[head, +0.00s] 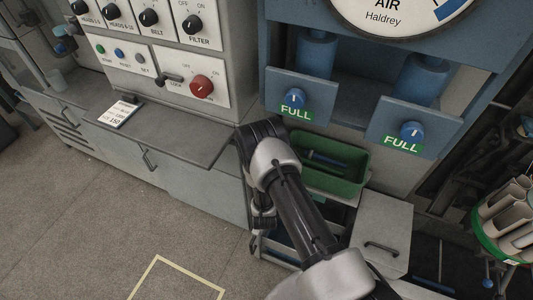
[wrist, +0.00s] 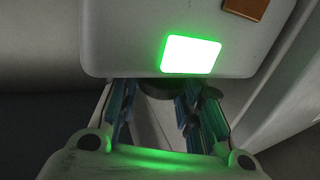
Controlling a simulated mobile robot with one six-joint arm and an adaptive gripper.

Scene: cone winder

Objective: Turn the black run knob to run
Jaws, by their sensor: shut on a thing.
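In the wrist view, a dark round knob (wrist: 157,86), which looks like the black run knob, sits low on a light grey housing, partly hidden by my fingers. My gripper (wrist: 158,98) reaches up to it with one blue-padded finger on each side, shut on it. Its mark and run label cannot be read. A bright green lit rectangle (wrist: 192,54) is just above it. In the head view my arm covers this spot, and neither this knob nor my fingertips can be made out.
In the head view, a control panel (head: 130,73) at the upper left carries several black knobs and a red knob (head: 201,87). A grey ledge (head: 185,135) holds a white card (head: 118,114). A green bin (head: 345,181) is beside my arm. The floor at lower left is free.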

